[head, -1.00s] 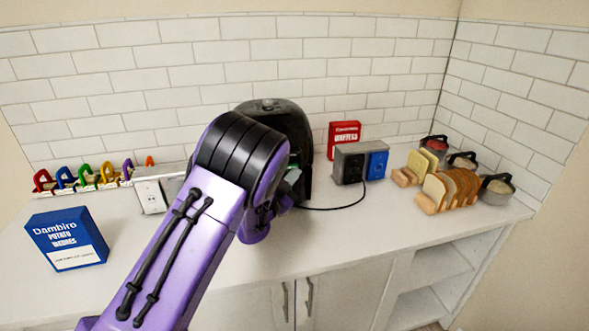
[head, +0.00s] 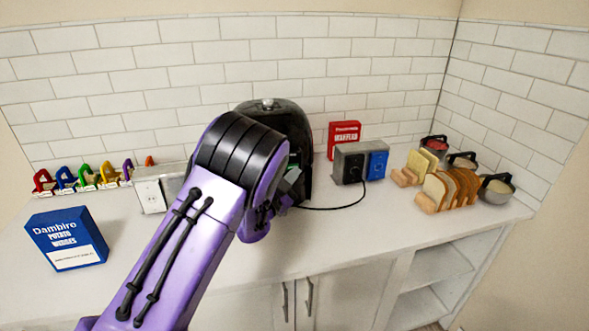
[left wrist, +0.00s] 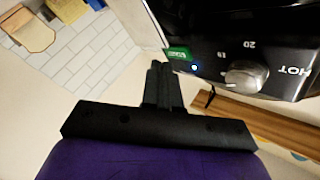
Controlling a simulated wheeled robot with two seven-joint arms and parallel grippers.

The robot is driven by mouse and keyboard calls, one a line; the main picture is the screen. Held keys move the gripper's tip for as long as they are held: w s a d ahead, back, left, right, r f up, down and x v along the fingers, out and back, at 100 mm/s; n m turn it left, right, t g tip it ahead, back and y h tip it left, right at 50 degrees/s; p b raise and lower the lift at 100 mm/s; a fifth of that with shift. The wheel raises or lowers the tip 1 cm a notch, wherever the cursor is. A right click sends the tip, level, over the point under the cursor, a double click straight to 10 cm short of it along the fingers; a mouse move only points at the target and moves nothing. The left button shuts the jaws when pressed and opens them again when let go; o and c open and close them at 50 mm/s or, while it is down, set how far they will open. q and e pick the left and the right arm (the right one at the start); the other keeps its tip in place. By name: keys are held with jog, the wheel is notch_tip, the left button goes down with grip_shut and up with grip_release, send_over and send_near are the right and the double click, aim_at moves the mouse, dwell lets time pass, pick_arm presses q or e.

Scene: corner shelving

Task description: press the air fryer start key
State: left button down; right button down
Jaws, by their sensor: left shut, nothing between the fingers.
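The black air fryer (head: 285,120) stands at the back of the counter, partly hidden behind my left arm. In the left wrist view its front panel (left wrist: 225,45) appears upside down, with a grey dial (left wrist: 247,76), a small lit bluish-white light (left wrist: 194,67) and a green key (left wrist: 178,53), whose lettering is too small to read surely. My left gripper (head: 290,187) is shut and empty in front of the fryer. Its fingertips (left wrist: 160,66) are right at the green key's edge; I cannot tell whether they touch it. My right gripper is out of view.
A grey socket box with a blue side (head: 360,163) and a black cable lie right of the fryer. Bread slices (head: 450,190) and pots (head: 496,189) stand farther right. A blue box (head: 66,238) and coloured padlock-like items (head: 90,177) are at left. The front middle counter is clear.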

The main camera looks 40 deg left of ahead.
pick_arm(q)
jog(key=shift+w+a, duration=0.2)
jog(key=shift+a, duration=0.05)
jog(key=shift+w+a, duration=0.2)
jog(key=shift+a, duration=0.05)
dwell(0.8)
jog(key=shift+s+d+b, duration=0.3)
jog(key=shift+s+d, duration=0.2)
jog(key=shift+d, duration=0.1)
jog(key=s+d, duration=0.3)
jog(key=shift+s+d, duration=0.1)
jog(key=shift+d, duration=0.3)
dwell(0.6)
jog(key=shift+a, duration=0.1)
